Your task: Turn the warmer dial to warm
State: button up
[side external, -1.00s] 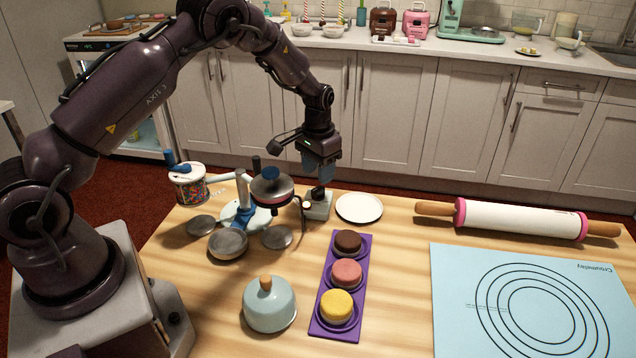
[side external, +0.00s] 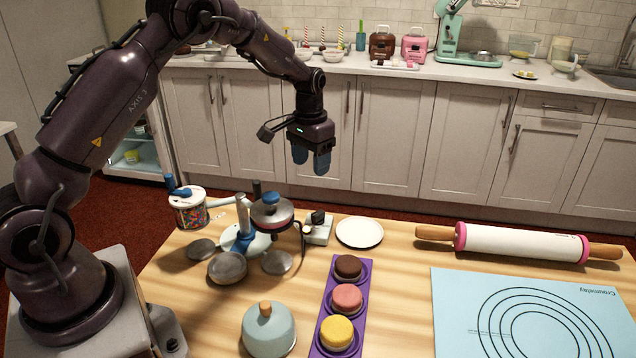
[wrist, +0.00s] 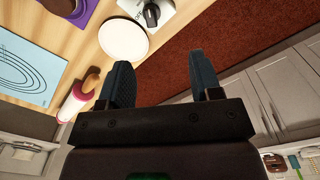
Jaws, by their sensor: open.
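The warmer is a small pale box (side external: 319,235) at the back edge of the wooden table, left of the white plate. Its black dial (side external: 318,217) sits on top. In the wrist view the dial (wrist: 152,14) shows at the top edge with a light pointer line on it; I cannot read its setting. My gripper (side external: 311,170) is open and empty, raised well above and behind the warmer, apart from it. In the wrist view its two blue-grey fingers (wrist: 163,82) stand apart with nothing between them.
A turntable stand with a blue-topped pan (side external: 271,210) is close left of the warmer. The white plate (side external: 360,232) lies to its right. A purple tray (side external: 330,350) with three small cakes is in front. A rolling pin (side external: 520,243) lies at the right.

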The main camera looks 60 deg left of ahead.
aim_at(318, 213)
jog(key=f+m, duration=0.4)
jog(key=m, duration=0.2)
jog(key=d+f+m, duration=0.1)
jog(key=f+m, duration=0.3)
jog(key=m, duration=0.2)
jog(key=f+m, duration=0.4)
jog(key=m, duration=0.2)
jog(key=shift+w+d+f, duration=0.3)
jog(key=shift+d, duration=0.1)
jog(key=c, duration=0.9)
jog(key=shift+c, duration=0.2)
